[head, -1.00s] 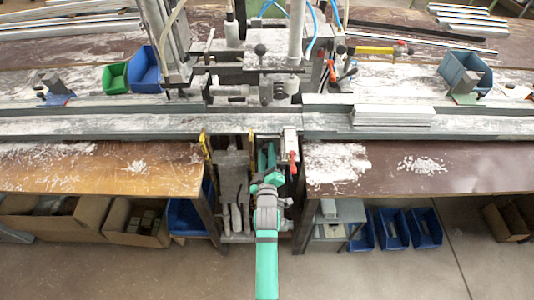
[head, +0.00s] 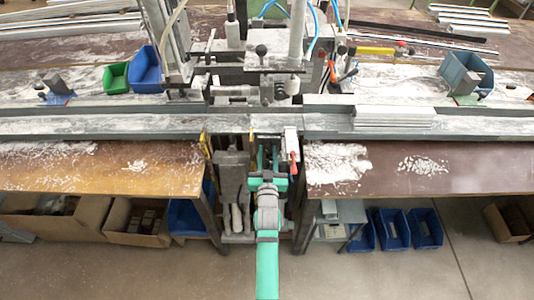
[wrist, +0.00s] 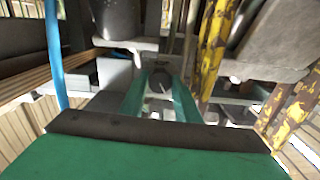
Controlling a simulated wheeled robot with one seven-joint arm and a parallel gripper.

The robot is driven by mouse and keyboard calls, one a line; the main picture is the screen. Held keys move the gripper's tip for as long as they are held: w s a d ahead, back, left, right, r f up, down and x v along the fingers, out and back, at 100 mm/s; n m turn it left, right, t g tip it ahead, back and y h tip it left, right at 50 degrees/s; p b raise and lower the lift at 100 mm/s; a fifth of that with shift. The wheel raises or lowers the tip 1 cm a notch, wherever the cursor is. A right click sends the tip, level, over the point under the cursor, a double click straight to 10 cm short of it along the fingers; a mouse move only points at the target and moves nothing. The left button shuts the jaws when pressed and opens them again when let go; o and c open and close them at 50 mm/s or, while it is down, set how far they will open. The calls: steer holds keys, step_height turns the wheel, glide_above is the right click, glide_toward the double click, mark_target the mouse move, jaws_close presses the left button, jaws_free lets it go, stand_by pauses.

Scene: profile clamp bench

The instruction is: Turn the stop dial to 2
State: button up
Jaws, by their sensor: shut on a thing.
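The stop dial (wrist: 160,81) is a small dark round knob with a pale mark, in the middle of the wrist view. The two green fingers of my gripper (wrist: 159,97) reach forward on either side of it and are shut on it. In the head view my gripper (head: 267,160) points into the gap under the clamp, between the two bench tops. The dial cannot be made out there. Its scale and numbers are not legible, so I cannot tell its setting.
A red-handled lever (head: 293,163) stands just right of my gripper. Yellow worn bars (wrist: 213,45) rise close by in the wrist view. A grey block (head: 233,175) hangs to the left. The bench tops (head: 440,172) flank the gap.

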steer(key=m, duration=0.6)
steer(key=shift+r, duration=0.3)
steer(key=m, duration=0.3)
steer(key=shift+w, duration=0.1)
steer(key=shift+d+m, duration=0.15)
steer(key=shift+m, duration=1.25)
steer(key=o, duration=1)
steer(key=shift+f, duration=0.1)
steer(key=shift+o, duration=0.2)
steer(key=shift+f, duration=0.1)
